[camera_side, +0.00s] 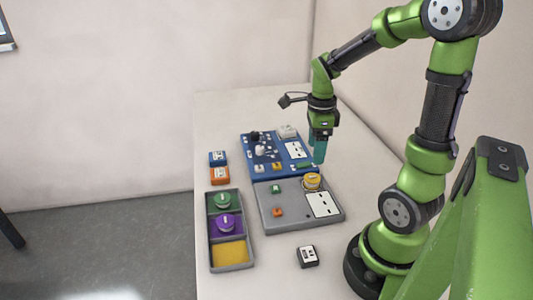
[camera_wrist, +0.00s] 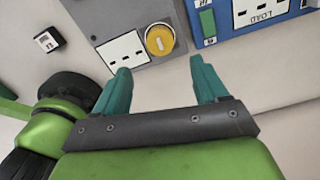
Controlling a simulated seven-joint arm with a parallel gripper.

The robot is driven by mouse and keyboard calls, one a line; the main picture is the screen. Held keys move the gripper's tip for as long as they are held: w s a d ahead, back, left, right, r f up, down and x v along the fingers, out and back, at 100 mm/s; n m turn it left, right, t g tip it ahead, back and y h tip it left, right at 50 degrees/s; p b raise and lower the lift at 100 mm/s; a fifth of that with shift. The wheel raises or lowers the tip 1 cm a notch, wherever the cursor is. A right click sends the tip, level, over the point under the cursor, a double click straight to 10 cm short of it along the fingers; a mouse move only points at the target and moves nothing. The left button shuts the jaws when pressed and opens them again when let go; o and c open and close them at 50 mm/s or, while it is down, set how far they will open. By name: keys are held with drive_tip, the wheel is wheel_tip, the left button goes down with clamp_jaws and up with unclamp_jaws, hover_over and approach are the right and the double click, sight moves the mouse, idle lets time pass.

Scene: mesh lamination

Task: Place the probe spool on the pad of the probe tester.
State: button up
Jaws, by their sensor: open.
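A yellow round spool (camera_side: 312,181) with a pale bar on its top sits at the back right corner of a grey panel (camera_side: 265,197). It also shows in the wrist view (camera_wrist: 159,39), ahead of and between my fingertips. A green spool (camera_side: 223,201) and a purple spool (camera_side: 225,223) sit in a grey tray; no label tells which spool is the probe spool. No readable label marks the probe tester. My gripper (camera_side: 319,158) points down over the right edge of the blue panel (camera_side: 258,172), empty and open in the wrist view (camera_wrist: 160,68), apart from the yellow spool.
The tray (camera_side: 211,240) has a third, empty yellow-floored compartment at the front. Blue (camera_side: 217,158) and orange (camera_side: 219,175) blocks stand behind it. A small dark-and-white block (camera_side: 307,256) lies in front of the grey panel. Knobs and switches rise from the blue panel.

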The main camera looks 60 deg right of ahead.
drive_tip(key=a+r+n+t+y, duration=0.1)
drive_tip(key=a+r+n+t, duration=0.2)
drive_tip(key=a+n, duration=0.6)
drive_tip(key=s+a+r+n+t+y, duration=0.1)
drive_tip(key=a+r+n+t, duration=0.3)
drive_tip(key=n, duration=1.2)
drive_tip(key=a+r, duration=0.4)
drive_tip(key=a, duration=0.1)
drive_tip(key=shift+a, duration=0.2)
drive_tip(key=shift+s, duration=0.1)
